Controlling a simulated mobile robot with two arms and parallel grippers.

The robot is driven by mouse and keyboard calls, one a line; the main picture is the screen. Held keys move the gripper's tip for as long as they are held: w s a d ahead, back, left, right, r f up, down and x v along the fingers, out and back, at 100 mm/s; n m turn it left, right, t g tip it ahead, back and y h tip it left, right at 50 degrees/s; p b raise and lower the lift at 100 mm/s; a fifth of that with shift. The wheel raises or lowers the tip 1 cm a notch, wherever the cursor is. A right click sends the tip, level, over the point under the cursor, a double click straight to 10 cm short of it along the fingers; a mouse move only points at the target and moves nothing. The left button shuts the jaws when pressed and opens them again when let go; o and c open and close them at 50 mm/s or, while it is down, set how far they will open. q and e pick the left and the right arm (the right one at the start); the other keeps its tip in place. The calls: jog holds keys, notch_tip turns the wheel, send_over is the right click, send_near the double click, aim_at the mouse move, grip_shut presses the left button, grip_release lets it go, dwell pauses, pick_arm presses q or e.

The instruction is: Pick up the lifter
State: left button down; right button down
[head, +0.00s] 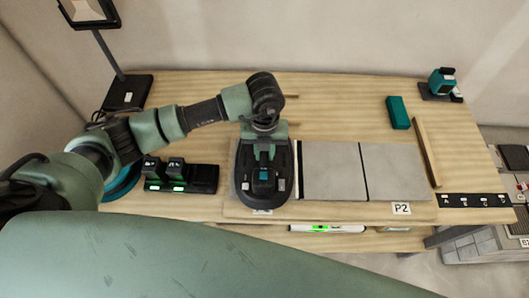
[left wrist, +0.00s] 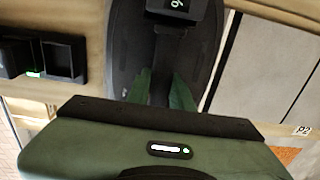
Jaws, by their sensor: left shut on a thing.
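The lifter (head: 264,194) is a black device with a rounded oval base and a small teal-and-black block on top. It sits over the left grey tile on the table, covering most of it; whether it touches the tile I cannot tell. My left gripper (head: 265,150) reaches down from behind it and is shut on its grip. In the left wrist view the lifter (left wrist: 208,70) fills the upper middle, with my left gripper (left wrist: 160,88) closed around its dark bar. My right gripper is not in view.
Two more grey tiles (head: 333,170) lie to the right on a board marked P2. A charger with batteries (head: 180,176) stands left of the lifter. A teal box (head: 398,112), a wooden strip (head: 427,152) and a teal tool (head: 441,82) are at the right. A lamp (head: 125,92) stands back left.

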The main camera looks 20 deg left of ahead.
pick_arm(q)
jog(key=shift+w+r+b, duration=0.15)
jog(key=shift+r+b, duration=0.25)
jog(key=shift+r, duration=0.25)
notch_tip(320, 180, up, 25)
jog(key=p, duration=0.1)
dwell(0.5)
jog(key=shift+f, duration=0.1)
